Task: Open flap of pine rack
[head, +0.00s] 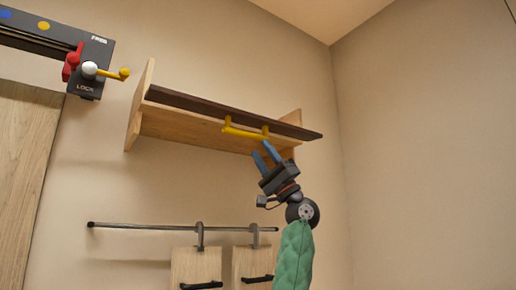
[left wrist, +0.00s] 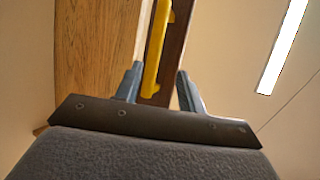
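The pine rack (head: 205,130) is fixed high on the wall, with a dark brown flap (head: 200,104) along its front. A yellow handle (head: 245,132) sits on the flap; it also shows in the left wrist view (left wrist: 153,65). My left gripper (head: 264,152) is just below the handle, pointing up at it, with its two blue fingers apart. In the left wrist view the fingers (left wrist: 158,85) stand on either side of the lower end of the handle. I cannot tell whether they touch it. My right gripper is not in view.
A dark rail (head: 160,227) below the rack carries hooks with wooden boards (head: 195,268). A dark lock unit (head: 88,75) with red and yellow knobs is at the upper left, above a wooden panel (head: 25,170). The wall to the right is bare.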

